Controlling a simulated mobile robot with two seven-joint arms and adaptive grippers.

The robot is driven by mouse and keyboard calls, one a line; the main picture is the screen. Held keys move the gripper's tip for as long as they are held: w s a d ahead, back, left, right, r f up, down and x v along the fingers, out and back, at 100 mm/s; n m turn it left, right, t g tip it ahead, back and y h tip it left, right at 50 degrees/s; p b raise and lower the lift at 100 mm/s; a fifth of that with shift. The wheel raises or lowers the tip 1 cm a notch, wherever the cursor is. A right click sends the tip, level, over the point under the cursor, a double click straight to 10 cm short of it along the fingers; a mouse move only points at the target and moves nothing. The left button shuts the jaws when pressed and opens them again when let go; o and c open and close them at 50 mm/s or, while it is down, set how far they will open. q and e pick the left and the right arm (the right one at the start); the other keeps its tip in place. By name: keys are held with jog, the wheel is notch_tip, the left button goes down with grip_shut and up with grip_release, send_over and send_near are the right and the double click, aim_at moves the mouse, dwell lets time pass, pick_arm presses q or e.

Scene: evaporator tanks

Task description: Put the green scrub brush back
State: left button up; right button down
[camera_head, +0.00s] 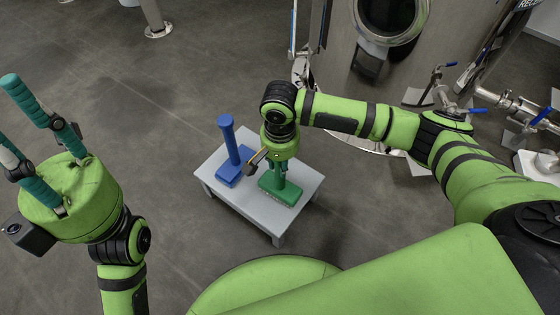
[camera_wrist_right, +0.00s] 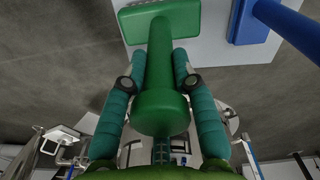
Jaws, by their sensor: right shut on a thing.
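The green scrub brush (camera_head: 282,190) is upright at the right part of a small grey table (camera_head: 235,200), its block at the tabletop. I cannot tell whether it rests on the table or is just above it. My right gripper (camera_head: 282,165) reaches down from above and is shut on the brush's handle. In the right wrist view the green handle (camera_wrist_right: 160,105) runs between the two teal fingers, and the block (camera_wrist_right: 175,15) is at the far end. My left gripper (camera_head: 10,113) is empty, with its fingers apart, away from the table at the left.
A blue brush (camera_head: 232,155) stands upright on the table, left of the green one; it also shows in the right wrist view (camera_wrist_right: 285,25). A steel tank (camera_head: 338,70) and pipes with blue-handled valves (camera_head: 478,110) are behind and right. Floor left of the table is clear.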

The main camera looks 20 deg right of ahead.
jog(key=c, duration=1)
grip_release()
